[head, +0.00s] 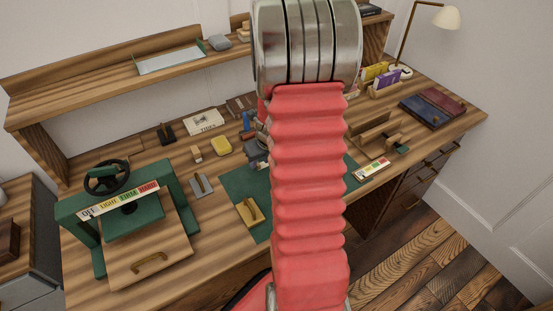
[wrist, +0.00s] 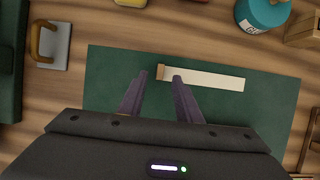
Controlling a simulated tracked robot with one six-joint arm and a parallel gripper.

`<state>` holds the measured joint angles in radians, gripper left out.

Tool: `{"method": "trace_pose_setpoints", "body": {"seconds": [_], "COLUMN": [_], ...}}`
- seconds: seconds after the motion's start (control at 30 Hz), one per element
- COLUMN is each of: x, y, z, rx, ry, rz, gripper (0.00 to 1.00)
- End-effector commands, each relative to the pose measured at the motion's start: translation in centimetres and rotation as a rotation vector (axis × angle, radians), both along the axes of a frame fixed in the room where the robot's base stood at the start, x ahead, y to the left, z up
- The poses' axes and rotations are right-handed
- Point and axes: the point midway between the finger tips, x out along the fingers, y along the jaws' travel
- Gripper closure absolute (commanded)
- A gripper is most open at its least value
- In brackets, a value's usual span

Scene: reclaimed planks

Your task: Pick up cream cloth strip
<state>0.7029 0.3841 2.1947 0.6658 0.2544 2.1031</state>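The cream cloth strip (wrist: 218,80) lies flat on a dark green mat (wrist: 268,98) in the wrist view. A small tan band or block (wrist: 160,73) is at its left end. My gripper (wrist: 160,76) is open and empty, with its two dark fingers apart. Its fingertips show near the strip's left end, the right one overlapping the strip in the picture. The height above the mat cannot be told.
A metal plate with a wooden handle (wrist: 50,45) lies left of the mat. A teal bottle (wrist: 262,14) and a wooden block (wrist: 303,28) stand beyond it. A green press (head: 126,205) stands at the desk's left. A tan tool (head: 250,212) lies on the mat.

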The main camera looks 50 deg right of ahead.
Motion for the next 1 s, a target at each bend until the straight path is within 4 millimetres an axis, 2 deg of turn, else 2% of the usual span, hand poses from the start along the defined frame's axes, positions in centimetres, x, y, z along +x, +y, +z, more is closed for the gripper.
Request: {"method": "trace_pose_setpoints", "body": {"seconds": [0.23, 0.83, 1.0], "x": [0.8, 0.9, 0.9], "y": [-0.3, -0.3, -0.3], "z": [-2.0, -2.2, -2.2], "rx": [-0.001, -0.002, -0.002], "ry": [-0.001, -0.001, -0.001], "rz": [-0.001, -0.001, -0.001], "gripper": [0.69, 0.69, 0.81]}}
